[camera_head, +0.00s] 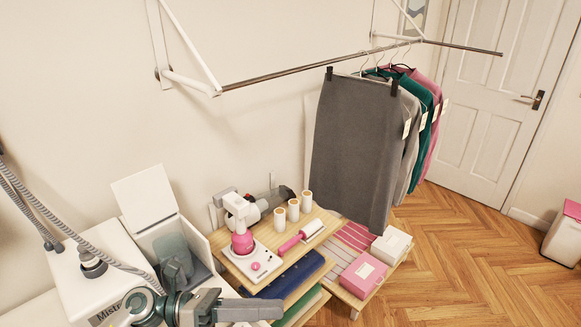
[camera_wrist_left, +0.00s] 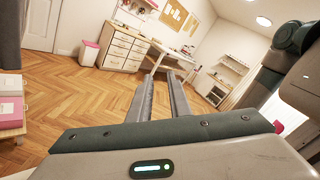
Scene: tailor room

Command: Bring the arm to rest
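My left gripper (camera_head: 250,309) is low in the head view, left of centre, in front of the white machine and the small shelf. In the left wrist view its two long fingers (camera_wrist_left: 160,97) stand apart with a narrow gap between them. Nothing is held in that gap; floor and furniture show past the fingers. My left arm is bent, with part of it at the bottom left of the head view. My right gripper is not in either view.
A wooden shelf (camera_head: 222,248) holds a pink-and-white device, spools (camera_head: 293,210) and a pink roller. Pink and white boxes (camera_head: 363,276) sit beside it. A grey skirt (camera_head: 357,140) and other garments hang from a wall rail (camera_head: 300,68). Wooden floor (camera_head: 480,250) is clear at right.

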